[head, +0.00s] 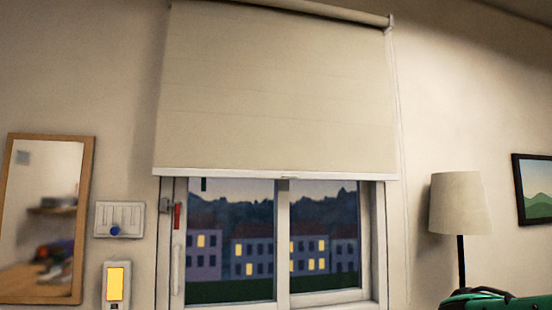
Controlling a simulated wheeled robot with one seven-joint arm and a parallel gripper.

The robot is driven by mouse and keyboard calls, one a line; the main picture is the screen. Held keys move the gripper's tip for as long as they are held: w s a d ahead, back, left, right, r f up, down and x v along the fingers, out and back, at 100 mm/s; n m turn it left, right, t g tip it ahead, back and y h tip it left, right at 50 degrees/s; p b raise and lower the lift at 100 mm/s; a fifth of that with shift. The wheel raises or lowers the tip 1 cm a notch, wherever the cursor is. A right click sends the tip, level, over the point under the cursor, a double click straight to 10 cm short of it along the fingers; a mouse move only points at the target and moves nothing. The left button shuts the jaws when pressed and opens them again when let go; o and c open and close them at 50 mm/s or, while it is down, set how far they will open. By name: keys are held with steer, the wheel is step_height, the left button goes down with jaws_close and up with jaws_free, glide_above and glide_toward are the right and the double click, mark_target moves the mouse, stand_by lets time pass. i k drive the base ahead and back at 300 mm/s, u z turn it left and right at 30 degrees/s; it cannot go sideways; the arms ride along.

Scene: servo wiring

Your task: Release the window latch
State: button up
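The window (282,240) is at the centre of the head view, with a left and a right pane side by side in a white frame. A small red lever (177,215), which looks like the latch, sits upright on the left edge of the left pane's frame. A small grey fitting (165,205) is just left of it on the outer frame. A long pale vertical handle (176,268) is below the lever. The panes look shut. I cannot tell from this view whether the latch is engaged. My gripper is not in view.
A beige roller blind (280,90) covers the window's upper part, its cord (398,120) at right. Left are a mirror (88,215), a switch panel (120,207) with a blue knob and a lit yellow panel (116,284). Right are a lamp (460,205) and a picture (535,190).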

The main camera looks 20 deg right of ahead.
mark_target(177, 206)
steer(key=z, duration=0.55)
steer(key=k, duration=1.3)
steer(key=u, duration=0.2)
steer(key=i, duration=1.1)
steer(key=u, duration=0.75)
steer(key=i, duration=0.55)
steer(key=z, duration=0.1)
